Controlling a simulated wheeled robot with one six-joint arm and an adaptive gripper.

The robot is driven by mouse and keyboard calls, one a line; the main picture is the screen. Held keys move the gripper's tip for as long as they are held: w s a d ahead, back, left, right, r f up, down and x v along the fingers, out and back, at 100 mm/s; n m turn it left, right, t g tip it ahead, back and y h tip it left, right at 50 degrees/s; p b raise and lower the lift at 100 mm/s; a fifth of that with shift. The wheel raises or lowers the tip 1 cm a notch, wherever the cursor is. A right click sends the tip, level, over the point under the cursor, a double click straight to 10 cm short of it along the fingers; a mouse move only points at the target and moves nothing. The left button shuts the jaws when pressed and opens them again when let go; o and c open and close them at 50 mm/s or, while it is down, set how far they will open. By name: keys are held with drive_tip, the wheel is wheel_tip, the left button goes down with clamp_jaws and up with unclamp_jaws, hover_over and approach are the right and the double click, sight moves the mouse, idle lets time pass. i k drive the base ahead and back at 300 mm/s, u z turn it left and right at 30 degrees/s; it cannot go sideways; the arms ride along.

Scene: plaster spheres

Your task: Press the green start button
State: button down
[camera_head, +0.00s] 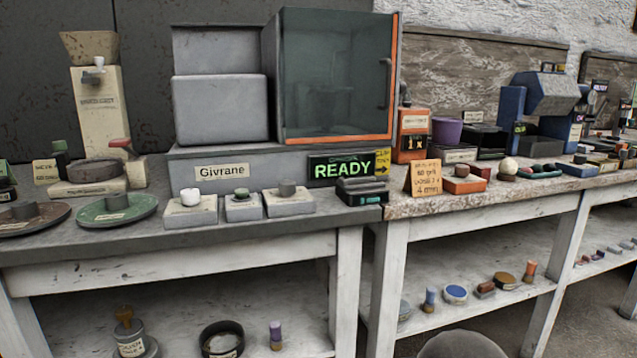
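A small green button (242,192) sits on top of the middle one of three pale blocks on the front of the grey bench. The block (243,211) has a label on its front. The left block carries a white button (190,197) and the right block a grey one (287,189). Behind them stands a grey machine labelled Givrane (222,172), with a glass-fronted chamber (335,75) framed in orange, its door looking closed. A dark display (340,167) on the machine reads READY in green. My gripper is not in view.
A black stack (362,191) and an orange card (423,177) stand right. The bench front (240,240) is clear. A grey rounded shape shows at the bottom.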

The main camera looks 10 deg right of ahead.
sight(242, 194)
drive_tip(key=z, duration=1.45)
drive_tip(key=k, duration=0.8)
drive_tip(key=u, duration=0.7)
drive_tip(key=i, duration=0.5)
